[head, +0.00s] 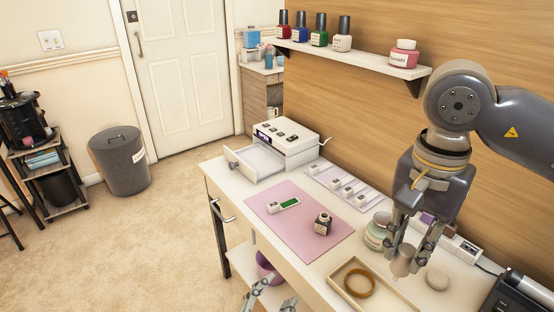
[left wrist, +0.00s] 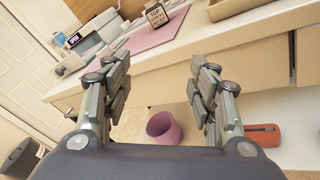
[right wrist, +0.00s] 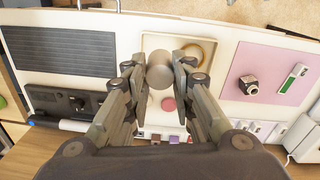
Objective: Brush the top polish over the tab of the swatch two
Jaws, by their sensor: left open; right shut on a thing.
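A swatch with a white block and a green tab (head: 284,204) lies on the pink mat (head: 268,222); it also shows in the right wrist view (right wrist: 292,78). I cannot read its number. A small dark bottle (head: 323,225) stands on the mat, with "TOP" on its label in the left wrist view (left wrist: 157,15). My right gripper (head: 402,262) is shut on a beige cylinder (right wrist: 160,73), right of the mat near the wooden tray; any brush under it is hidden. My left gripper (left wrist: 165,65) is open and empty, low in front of the table edge.
A white holder with several swatches (head: 345,187) lies behind the mat. A white machine (head: 287,143) with an open drawer stands at the far left. A wooden tray (head: 337,283) holds a tan ring (head: 359,284). Jars (head: 377,233) stand beside my right gripper. Polish bottles (head: 320,30) stand on the shelf.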

